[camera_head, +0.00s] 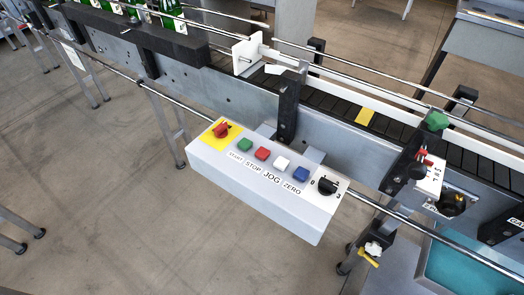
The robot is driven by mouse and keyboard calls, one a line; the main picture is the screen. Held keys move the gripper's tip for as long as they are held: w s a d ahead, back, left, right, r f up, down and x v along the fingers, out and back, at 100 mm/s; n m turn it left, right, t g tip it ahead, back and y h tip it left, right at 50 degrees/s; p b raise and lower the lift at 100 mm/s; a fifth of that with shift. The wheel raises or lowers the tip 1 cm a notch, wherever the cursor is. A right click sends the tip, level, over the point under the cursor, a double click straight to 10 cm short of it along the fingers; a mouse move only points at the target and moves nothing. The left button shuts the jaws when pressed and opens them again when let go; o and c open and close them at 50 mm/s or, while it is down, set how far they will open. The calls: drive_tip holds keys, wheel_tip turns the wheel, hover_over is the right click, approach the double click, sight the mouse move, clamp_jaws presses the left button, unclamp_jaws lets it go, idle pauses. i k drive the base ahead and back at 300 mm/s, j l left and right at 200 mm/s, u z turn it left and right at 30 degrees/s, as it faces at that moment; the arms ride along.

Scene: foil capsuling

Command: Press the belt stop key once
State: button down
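A white control box (262,205) is fixed to the near side of the conveyor, in the middle of the head view. My gripper is not in view.
Green bottles (136,14) stand at upper left. Floor before the box is clear.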

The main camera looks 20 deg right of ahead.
sight(262, 153)
drive_tip(key=j+z, duration=0.35)
drive_tip(key=j, duration=0.85)
drive_tip(key=i+j, duration=0.1)
drive_tip(key=j, duration=0.15)
drive_tip(key=i+j+u, duration=0.15)
drive_tip(key=k+j, duration=0.05)
drive_tip(key=j, duration=0.05)
